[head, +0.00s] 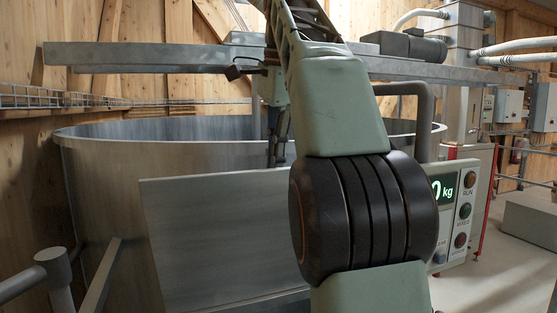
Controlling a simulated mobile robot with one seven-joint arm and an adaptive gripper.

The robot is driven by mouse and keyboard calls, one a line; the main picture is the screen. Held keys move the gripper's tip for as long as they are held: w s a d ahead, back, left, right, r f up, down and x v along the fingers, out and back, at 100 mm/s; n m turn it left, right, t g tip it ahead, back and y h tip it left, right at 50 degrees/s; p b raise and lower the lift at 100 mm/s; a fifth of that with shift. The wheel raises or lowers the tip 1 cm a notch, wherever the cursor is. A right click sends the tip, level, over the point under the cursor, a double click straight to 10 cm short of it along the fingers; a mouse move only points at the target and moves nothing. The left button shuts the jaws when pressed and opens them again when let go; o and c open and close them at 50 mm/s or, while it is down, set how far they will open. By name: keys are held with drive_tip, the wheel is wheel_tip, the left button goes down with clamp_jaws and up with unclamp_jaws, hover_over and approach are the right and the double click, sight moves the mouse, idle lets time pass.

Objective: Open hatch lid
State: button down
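A flat grey metal panel, which looks like the hatch lid (215,235), stands in front of the round steel mixer tub (105,165). Its upper edge runs nearly level, and its right part is hidden behind my arm. No handle shows on the visible part. My arm rises through the middle of the view, and its wrist hangs down behind it. My gripper (276,158) points downward, with its dark fingers close to the panel's upper edge. I cannot tell whether they touch it. The fingers are small and partly covered, so their opening is unclear.
A steel beam (150,56) crosses above the tub. A control box (462,210) with a green kg display and buttons stands right of my arm. A railing (55,270) is at the lower left. Open floor (500,270) shows at the right.

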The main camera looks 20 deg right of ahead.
drive_tip(key=shift+w+f+g, duration=0.15)
drive_tip(key=shift+f, duration=0.4)
drive_tip(key=shift+w+f+g, duration=0.15)
drive_tip(key=shift+f, duration=0.4)
drive_tip(key=c, duration=2.3)
unclamp_jaws()
drive_tip(key=shift+c, duration=0.2)
drive_tip(key=shift+o, duration=1.2)
drive_tip(key=shift+w+f, duration=0.1)
drive_tip(key=shift+w, duration=0.05)
drive_tip(key=shift+o, duration=0.7)
drive_tip(key=shift+w+f, duration=0.15)
drive_tip(key=shift+w, duration=0.3)
drive_tip(key=shift+s, duration=0.2)
drive_tip(key=shift+w, duration=0.1)
